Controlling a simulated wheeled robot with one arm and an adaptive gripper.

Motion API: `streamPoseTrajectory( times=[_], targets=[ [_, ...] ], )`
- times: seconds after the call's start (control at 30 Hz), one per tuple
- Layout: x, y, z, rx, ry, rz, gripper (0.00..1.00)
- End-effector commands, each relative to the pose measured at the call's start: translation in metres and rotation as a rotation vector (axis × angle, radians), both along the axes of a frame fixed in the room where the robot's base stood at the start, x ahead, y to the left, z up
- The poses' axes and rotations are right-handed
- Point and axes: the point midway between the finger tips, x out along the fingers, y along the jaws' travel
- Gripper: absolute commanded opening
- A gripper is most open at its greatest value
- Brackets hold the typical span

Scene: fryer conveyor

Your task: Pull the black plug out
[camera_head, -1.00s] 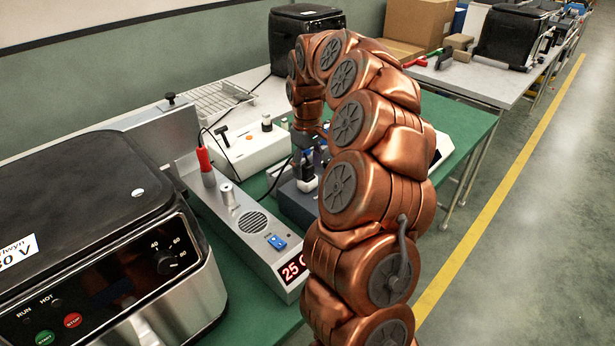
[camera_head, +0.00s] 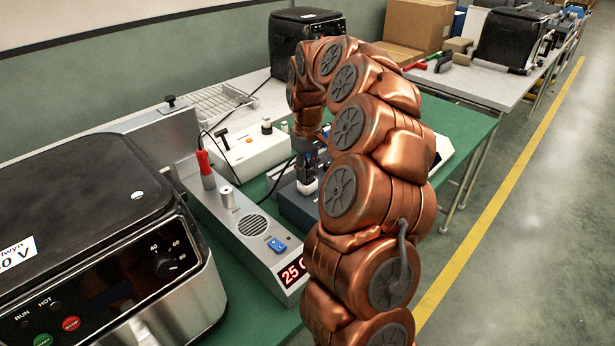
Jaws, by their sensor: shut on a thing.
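My gripper (camera_head: 308,166) points down behind my copper-coloured arm. It is shut on the black plug (camera_head: 304,172), which is small and partly covered by the fingers. A black cable runs to the left of the plug. A white piece (camera_head: 308,187) shows just below the fingers, over a dark grey box (camera_head: 297,207). My arm hides the right part of this box. I cannot tell whether the plug is still seated or clear of its socket.
A grey control unit (camera_head: 250,238) with a red-handled probe (camera_head: 204,163) stands to the left. A fryer (camera_head: 85,225) fills the near left. A white box with knobs (camera_head: 248,146) stands behind.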

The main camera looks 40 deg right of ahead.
Motion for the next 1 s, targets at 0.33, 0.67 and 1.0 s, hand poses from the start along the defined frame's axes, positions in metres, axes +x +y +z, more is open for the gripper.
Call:
streamPoseTrajectory(
  times=[0.33,0.67,1.0],
  targets=[
    [0.0000,0.0001,0.0005,0.000,0.000,0.000,0.00],
    [0.0001,0.0000,0.0049,0.000,0.000,0.000,0.00],
    [0.0001,-0.0002,0.0094,-0.001,-0.001,0.000,0.00]
  ],
)
